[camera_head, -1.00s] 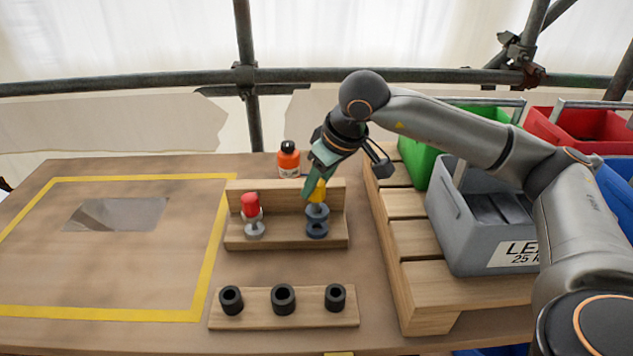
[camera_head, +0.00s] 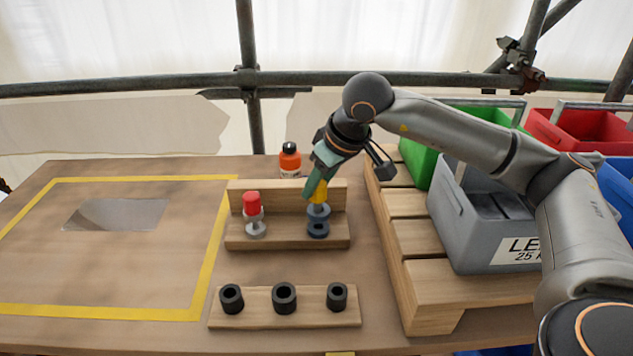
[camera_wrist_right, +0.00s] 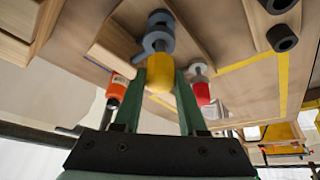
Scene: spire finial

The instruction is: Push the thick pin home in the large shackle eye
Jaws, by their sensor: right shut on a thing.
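The thick pin has a yellow head (camera_head: 319,193) and stands at the right shackle eye (camera_head: 318,219), a blue-grey fitting on the wooden stand (camera_head: 287,240). My right gripper (camera_head: 313,187) is shut on the yellow head from above. In the right wrist view the yellow head (camera_wrist_right: 160,72) sits between the two green fingers, with the blue-grey eye (camera_wrist_right: 159,42) just beyond it. How deep the pin sits is hard to tell. A red-headed pin (camera_head: 251,204) stands in a light grey eye (camera_head: 255,225) to the left. My left gripper is not in view.
An orange bottle (camera_head: 290,161) stands behind the stand. A wooden block with black sockets (camera_head: 284,297) lies in front. A pallet (camera_head: 415,240) with a grey crate (camera_head: 465,240) is at the right. The yellow-taped area (camera_head: 110,250) at left is mostly clear.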

